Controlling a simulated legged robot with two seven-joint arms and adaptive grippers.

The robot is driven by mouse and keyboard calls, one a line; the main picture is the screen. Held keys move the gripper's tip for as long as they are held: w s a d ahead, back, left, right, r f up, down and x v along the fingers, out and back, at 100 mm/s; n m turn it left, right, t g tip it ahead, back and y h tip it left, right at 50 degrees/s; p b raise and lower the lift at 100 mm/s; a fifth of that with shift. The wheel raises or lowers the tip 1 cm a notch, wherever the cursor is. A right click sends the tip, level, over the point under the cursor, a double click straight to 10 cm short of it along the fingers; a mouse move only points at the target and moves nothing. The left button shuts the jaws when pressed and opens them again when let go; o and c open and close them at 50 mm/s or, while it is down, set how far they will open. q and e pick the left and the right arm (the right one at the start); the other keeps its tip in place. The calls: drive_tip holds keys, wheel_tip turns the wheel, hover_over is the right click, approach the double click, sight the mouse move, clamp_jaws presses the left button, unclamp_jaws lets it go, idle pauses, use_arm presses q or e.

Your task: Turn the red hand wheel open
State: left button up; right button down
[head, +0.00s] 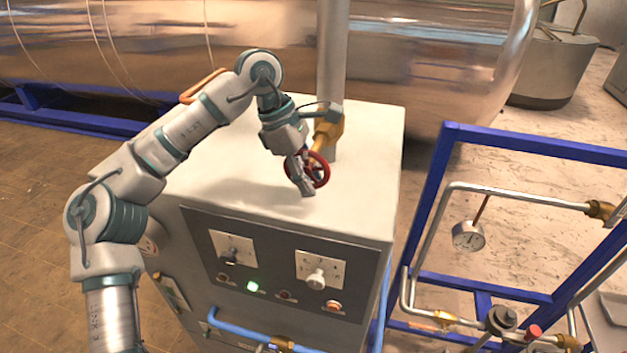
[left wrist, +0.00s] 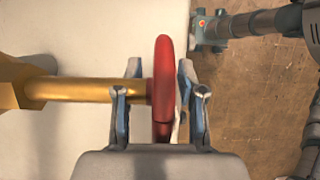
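The red hand wheel (head: 321,170) sits on a brass valve stem above the white cabinet top. In the left wrist view the wheel (left wrist: 164,90) shows edge-on, with the brass stem (left wrist: 85,90) running left from it. My left gripper (head: 303,180) is at the wheel. In the left wrist view its fingers (left wrist: 160,100) stand on both sides of the rim, with a visible gap on each side, so it is open around the rim. The far side of the wheel is partly hidden by the gripper. My right gripper is not in view in the head view.
A vertical pipe (head: 332,60) rises behind the valve. The white cabinet (head: 220,165) carries a front panel (head: 270,265) with knobs and lamps. A large shiny tank (head: 420,70) lies behind.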

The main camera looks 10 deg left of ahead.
use_arm(q)
drive_tip(key=shift+d, duration=0.1)
drive_tip(key=shift+w, duration=0.1)
drive_tip(key=shift+c, duration=0.9)
drive_tip(key=shift+d, duration=0.15)
drive_tip(key=c, duration=0.4)
clamp_jaws()
drive_tip(key=shift+r, duration=0.1)
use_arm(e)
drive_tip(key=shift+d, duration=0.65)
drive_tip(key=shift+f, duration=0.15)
